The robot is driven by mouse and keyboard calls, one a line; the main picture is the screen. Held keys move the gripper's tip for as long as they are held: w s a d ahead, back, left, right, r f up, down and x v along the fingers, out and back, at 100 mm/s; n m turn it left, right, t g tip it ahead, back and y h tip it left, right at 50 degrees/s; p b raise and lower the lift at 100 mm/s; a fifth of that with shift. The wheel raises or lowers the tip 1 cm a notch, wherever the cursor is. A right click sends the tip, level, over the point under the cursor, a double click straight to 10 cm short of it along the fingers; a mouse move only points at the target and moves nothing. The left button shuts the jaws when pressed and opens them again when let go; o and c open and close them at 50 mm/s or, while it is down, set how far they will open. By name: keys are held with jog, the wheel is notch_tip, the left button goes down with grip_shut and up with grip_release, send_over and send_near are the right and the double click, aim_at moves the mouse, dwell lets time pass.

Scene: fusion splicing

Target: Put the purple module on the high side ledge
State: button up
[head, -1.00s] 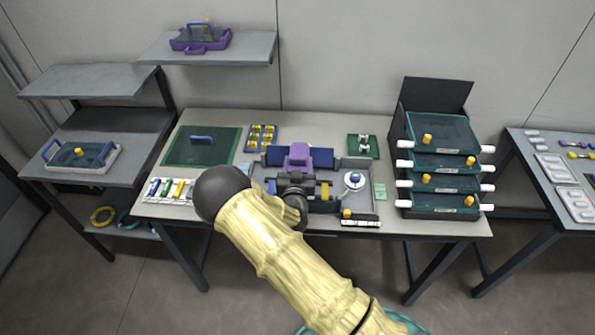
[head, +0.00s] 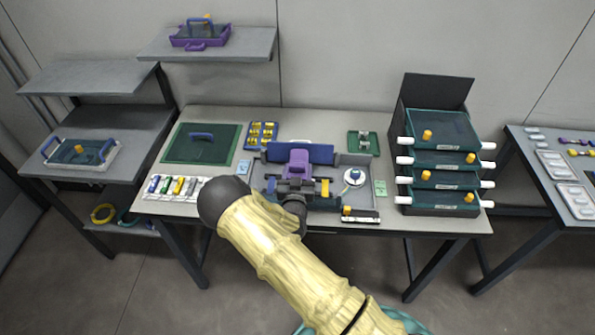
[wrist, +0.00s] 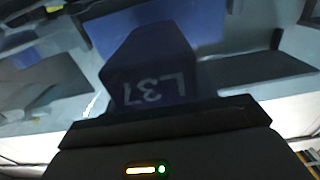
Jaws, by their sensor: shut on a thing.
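The purple module (head: 298,161) is at the middle of the bench, in the grey splicing station with the dark blue panel behind it. My gripper (head: 296,187) is shut on it from the near side. In the wrist view a dark block marked L37 (wrist: 155,75) stands at the jaws; it looks bluish there and the fingertips are hidden. The upper shelf of the left side stand (head: 85,79) is bare. A wall shelf (head: 240,46) at the back carries a purple case (head: 200,36) with a blue handle.
The grey station (head: 352,202) surrounds the module. A stack of green-lidded trays (head: 440,165) with white handles stands right. A green mat (head: 205,150) and a white rack of coloured pieces (head: 175,187) lie left. A handled tray (head: 78,152) is on the stand's lower shelf.

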jog(key=shift+f, duration=0.1)
jog(key=o, duration=1.1)
jog(key=shift+w, duration=0.1)
jog(key=shift+r+p, duration=0.9)
jog(key=shift+r, duration=0.05)
jog(key=s+b, duration=0.4)
jog(key=s, duration=0.8)
jog(key=shift+a+f, duration=0.2)
jog(key=shift+f, duration=0.1)
